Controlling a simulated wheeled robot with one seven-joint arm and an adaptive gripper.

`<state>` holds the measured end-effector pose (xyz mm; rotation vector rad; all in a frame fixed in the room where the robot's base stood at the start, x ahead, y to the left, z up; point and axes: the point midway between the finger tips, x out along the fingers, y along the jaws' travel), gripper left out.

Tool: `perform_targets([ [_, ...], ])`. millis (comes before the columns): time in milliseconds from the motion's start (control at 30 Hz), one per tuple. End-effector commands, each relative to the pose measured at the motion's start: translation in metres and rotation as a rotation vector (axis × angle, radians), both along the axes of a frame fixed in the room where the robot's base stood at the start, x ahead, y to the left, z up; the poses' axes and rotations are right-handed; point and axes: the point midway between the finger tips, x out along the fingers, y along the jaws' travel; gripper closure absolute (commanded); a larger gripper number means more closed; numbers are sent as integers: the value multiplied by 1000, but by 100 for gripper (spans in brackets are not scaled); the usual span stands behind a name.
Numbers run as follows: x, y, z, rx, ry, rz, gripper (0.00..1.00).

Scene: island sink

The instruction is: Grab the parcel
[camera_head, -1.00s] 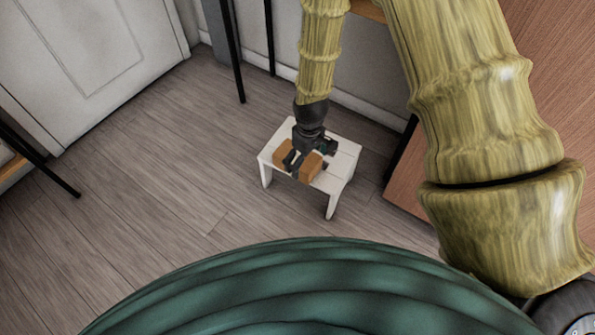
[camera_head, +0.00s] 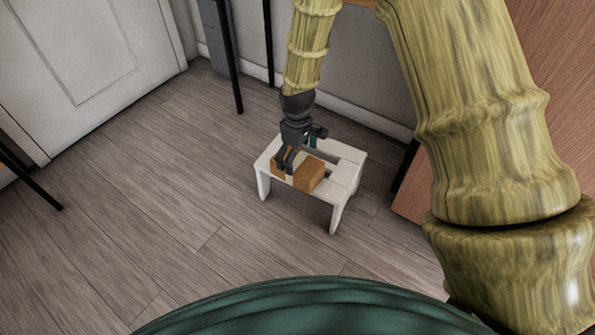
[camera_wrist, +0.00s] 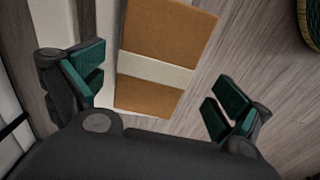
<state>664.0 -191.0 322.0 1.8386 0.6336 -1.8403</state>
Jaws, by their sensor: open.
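The parcel (camera_head: 310,175) is a brown box with a pale band around its middle. It lies on a small white stool (camera_head: 347,180). My gripper (camera_head: 286,163) is over the parcel in the head view and hides part of it. In the wrist view my gripper (camera_wrist: 158,82) is open, with green pads on its fingers. The parcel (camera_wrist: 165,35) shows between and beyond the fingers, with a visible gap on each side. I cannot tell how far the fingertips are above it.
The stool stands on a grey wood floor (camera_head: 150,200). A reddish-brown wooden panel (camera_head: 545,80) is close on the right. Thin black legs (camera_head: 228,60) stand near the wall behind. A white door (camera_head: 85,55) is at upper left. The floor left of the stool is clear.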

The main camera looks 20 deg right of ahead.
Motion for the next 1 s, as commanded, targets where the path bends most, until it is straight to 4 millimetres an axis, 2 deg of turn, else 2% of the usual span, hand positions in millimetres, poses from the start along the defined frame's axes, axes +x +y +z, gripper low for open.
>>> perform_targets([
  [33,0,0,-12,-1,1,0,0],
  [100,0,0,-18,-1,1,0,0],
  [367,1,-1,-28,0,0,-1,0],
  [800,5,-3,-70,0,-1,-1,0],
  [1000,5,-3,-71,0,-1,-1,0],
])
